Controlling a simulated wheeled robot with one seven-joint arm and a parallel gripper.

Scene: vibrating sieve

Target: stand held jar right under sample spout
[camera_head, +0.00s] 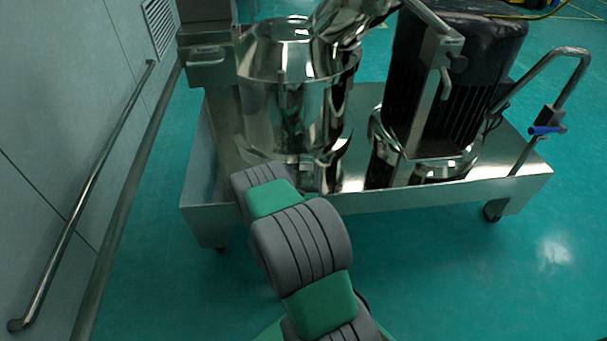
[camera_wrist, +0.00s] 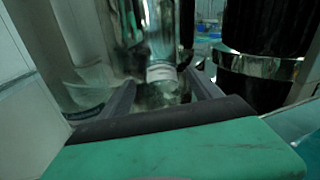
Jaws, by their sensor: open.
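My gripper (camera_wrist: 164,84) is open in the wrist view, with one dark finger on each side of a small clear jar (camera_wrist: 161,90) with a pale band. The jar looks upright between the fingers; I cannot tell whether a finger touches it. Shiny metal (camera_wrist: 158,30) of the machine rises directly behind and above the jar. The sample spout cannot be told apart from the reflections there, so I cannot tell whether the jar is right under it.
The vessel stands in a wheeled metal tray cart (camera_head: 430,197). A dark ribbed motor (camera_head: 450,80) stands to its right, also in the wrist view (camera_wrist: 262,40). A handrail (camera_head: 95,180) runs along the left wall. The green floor (camera_head: 450,280) in front is clear.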

